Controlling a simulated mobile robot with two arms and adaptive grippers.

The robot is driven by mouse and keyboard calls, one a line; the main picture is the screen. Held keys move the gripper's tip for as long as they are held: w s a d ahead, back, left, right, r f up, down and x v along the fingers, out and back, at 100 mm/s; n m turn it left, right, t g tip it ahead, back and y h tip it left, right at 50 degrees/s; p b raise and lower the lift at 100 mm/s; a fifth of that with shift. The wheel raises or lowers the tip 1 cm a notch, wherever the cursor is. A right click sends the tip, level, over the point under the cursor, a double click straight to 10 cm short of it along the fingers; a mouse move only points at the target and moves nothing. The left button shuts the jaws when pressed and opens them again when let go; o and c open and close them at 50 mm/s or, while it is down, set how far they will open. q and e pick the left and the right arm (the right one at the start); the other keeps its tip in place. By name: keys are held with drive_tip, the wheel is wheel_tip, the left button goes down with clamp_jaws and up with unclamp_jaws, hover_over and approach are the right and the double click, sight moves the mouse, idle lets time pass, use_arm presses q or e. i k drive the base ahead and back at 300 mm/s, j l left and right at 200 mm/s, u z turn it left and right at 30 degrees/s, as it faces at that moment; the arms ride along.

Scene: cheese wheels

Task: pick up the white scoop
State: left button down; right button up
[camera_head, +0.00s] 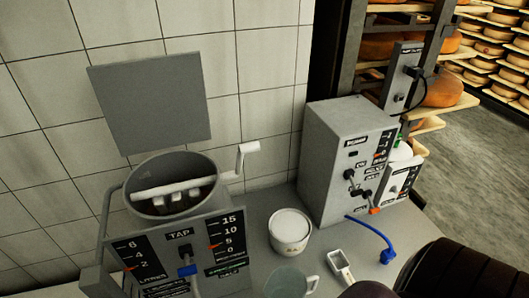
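A small white scoop (340,265) with a squarish head lies on the grey worktop (263,203) near the bottom middle of the head view. It sits right of a clear jug (287,281) and below right of a white tub (290,230). Neither of my grippers can be made out. A dark, ribbed part of my arm fills the bottom right corner, close to the scoop's right side, and hides that part of the worktop.
A metal vat (172,192) with a dial panel (182,255) stands at the left. A grey control box (345,160) stands behind the scoop, with a blue-ended cable (378,237) trailing near it. Cheese shelves (495,50) stand at the upper right.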

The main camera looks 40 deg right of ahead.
sight(339, 263)
drive_tip(key=z, duration=1.95)
drive_tip(key=l+u, duration=0.2)
drive_tip(key=u, duration=0.25)
drive_tip(key=l+u, duration=0.15)
drive_tip(key=u, duration=0.3)
drive_tip(key=k+l+u, duration=0.15)
drive_tip(key=u, duration=0.35)
drive_tip(key=k+l+u, duration=0.1)
drive_tip(key=u, duration=0.35)
